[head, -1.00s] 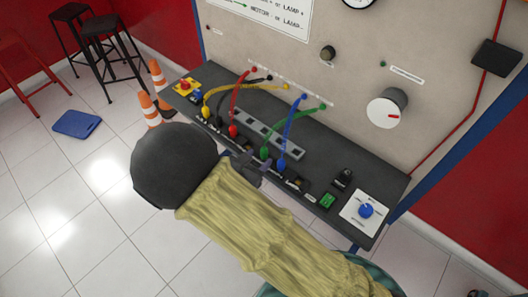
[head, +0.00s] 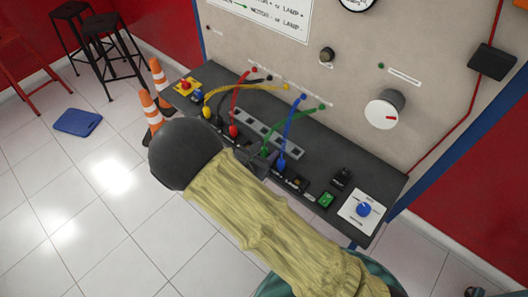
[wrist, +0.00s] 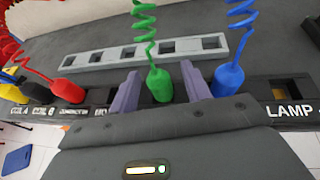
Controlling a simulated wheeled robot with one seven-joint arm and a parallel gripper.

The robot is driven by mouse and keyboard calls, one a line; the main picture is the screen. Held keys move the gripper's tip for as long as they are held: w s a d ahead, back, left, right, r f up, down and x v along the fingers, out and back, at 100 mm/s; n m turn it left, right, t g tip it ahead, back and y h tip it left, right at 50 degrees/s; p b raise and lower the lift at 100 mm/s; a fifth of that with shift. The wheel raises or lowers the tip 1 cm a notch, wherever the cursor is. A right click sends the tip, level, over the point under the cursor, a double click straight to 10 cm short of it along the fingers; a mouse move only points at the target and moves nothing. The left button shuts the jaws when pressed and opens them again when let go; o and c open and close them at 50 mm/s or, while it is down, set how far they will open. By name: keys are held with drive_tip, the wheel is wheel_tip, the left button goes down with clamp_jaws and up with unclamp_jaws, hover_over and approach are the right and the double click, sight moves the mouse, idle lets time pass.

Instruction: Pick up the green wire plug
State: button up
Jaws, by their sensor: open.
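The green wire plug (wrist: 159,85) stands upright between the two fingers of my gripper (wrist: 160,88) in the wrist view, with its coiled green wire rising above it. The fingers are open, one on each side of the plug, with a gap showing on both sides. In the head view the green plug (head: 265,150) is at the front part of the dark bench, partly hidden by my gripper (head: 256,160). The blue plug (wrist: 228,80) stands just right of the right finger.
The red plug (wrist: 68,91), black plug (wrist: 37,92) and yellow plug (head: 207,112) stand to the left along the bench front. A grey strip with square holes (wrist: 146,52) lies behind. A blue knob on a white plate (head: 363,209) is at the right end.

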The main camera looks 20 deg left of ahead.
sight(264, 148)
clamp_jaws()
drive_tip(key=shift+r, duration=0.15)
wheel_tip(264, 148, up, 10)
drive_tip(key=shift+f+b, duration=0.1)
drive_tip(key=shift+b, duration=0.5)
drive_tip(key=shift+f, duration=0.1)
idle(0.5)
